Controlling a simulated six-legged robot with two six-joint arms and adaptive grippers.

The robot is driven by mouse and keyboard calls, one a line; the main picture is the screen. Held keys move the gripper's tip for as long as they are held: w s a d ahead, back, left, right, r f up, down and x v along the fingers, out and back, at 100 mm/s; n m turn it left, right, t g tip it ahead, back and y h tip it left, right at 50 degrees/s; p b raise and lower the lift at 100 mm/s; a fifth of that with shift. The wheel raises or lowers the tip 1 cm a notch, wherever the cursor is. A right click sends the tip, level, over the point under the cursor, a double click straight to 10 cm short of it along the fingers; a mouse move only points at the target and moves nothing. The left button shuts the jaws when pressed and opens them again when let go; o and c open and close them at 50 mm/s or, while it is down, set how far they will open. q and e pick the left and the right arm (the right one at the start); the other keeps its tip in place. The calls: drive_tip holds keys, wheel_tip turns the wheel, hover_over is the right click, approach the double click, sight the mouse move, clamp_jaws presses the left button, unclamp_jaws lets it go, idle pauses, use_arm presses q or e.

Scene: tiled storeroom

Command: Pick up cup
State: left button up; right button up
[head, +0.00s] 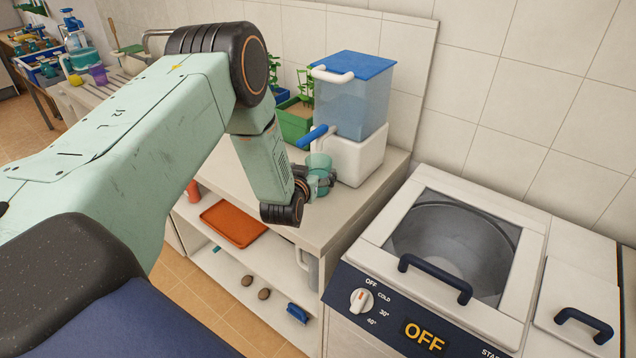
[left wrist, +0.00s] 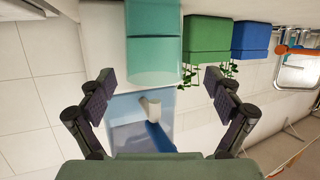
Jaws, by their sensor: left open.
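The cup (head: 319,174) is teal and see-through. It stands on the counter in front of the water dispenser (head: 352,100), near its blue tap lever (head: 313,136). My left gripper (head: 318,187) is at the cup and partly hides it. In the left wrist view, which looks turned over, the cup (left wrist: 153,62) shows at the top middle, and the open fingers of my left gripper (left wrist: 160,84) stand apart to either side of its line. No finger visibly touches it. My right gripper is not in view.
A washing machine (head: 520,215) with a dark-handled lid stands to the right, its display reading OFF. Green and blue planters (head: 294,122) sit behind the arm. The shelf below holds an orange tray (head: 234,223), brown round things and a blue brush (head: 297,313).

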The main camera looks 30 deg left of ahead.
sight(321, 160)
use_arm(q)
drive_tip(key=w, duration=0.3)
drive_tip(key=shift+w+a+f, duration=0.15)
drive_tip(key=shift+w+f, duration=0.1)
drive_tip(key=shift+w, duration=0.1)
drive_tip(key=shift+w+a+f, duration=0.3)
drive_tip(key=shift+w+a, duration=0.05)
drive_tip(key=shift+a, duration=0.1)
drive_tip(key=shift+d+r, duration=0.25)
drive_tip(key=shift+d, duration=0.1)
drive_tip(key=shift+c, duration=0.4)
drive_tip(key=shift+d, duration=0.15)
drive_tip(key=shift+c, duration=0.6)
drive_tip(key=shift+a+f, duration=0.2)
drive_tip(key=shift+a, duration=0.25)
drive_tip(key=c, duration=0.6)
drive_tip(key=shift+d+r, duration=0.2)
drive_tip(key=shift+d, duration=0.15)
drive_tip(key=c, duration=0.6)
drive_tip(key=shift+a, duration=0.25)
drive_tip(key=c, duration=0.5)
drive_tip(key=shift+d, duration=0.2)
